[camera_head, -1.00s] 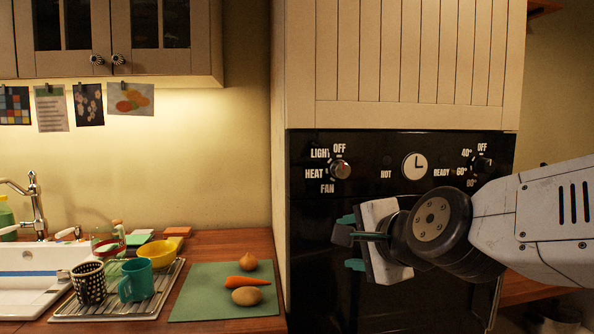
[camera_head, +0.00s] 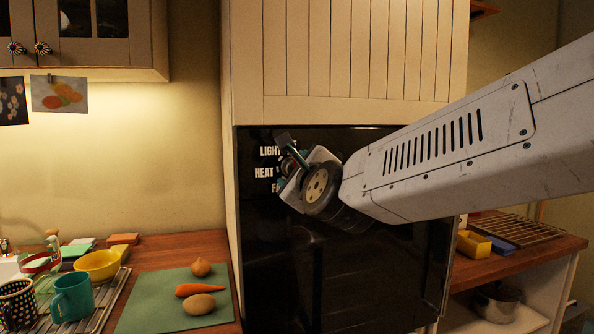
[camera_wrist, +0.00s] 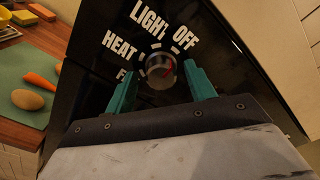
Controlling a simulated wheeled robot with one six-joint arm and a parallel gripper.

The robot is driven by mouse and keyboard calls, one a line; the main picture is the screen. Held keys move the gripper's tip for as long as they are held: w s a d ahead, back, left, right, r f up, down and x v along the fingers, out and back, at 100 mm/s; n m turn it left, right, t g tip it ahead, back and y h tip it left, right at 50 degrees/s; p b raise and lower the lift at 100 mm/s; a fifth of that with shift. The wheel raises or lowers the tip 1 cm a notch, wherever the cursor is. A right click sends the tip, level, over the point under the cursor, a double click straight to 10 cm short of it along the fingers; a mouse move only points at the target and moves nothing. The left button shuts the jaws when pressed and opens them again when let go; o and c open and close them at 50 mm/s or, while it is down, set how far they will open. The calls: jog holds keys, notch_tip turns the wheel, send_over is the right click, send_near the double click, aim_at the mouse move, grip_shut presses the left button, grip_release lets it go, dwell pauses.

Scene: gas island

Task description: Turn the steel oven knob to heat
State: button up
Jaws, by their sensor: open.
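The steel oven knob (camera_wrist: 160,68) sits on the black oven panel in the wrist view, with the labels OFF, LIGHT, HEAT and a partly hidden F-word around it. My gripper (camera_wrist: 163,88) is open, with one teal finger on each side below the knob. The fingers do not appear to press on it. In the head view my gripper (camera_head: 287,160) is in front of the panel and hides the knob.
The black oven (camera_head: 330,270) fills the middle under a cream panelled cupboard (camera_head: 350,60). On the left counter are a green board (camera_head: 150,312) with vegetables, a teal mug (camera_head: 72,296) and a yellow bowl (camera_head: 98,265). A wire rack (camera_head: 525,230) lies on the right counter.

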jog(key=shift+w, duration=0.2)
jog(key=shift+c, duration=0.3)
jog(key=c, duration=0.9)
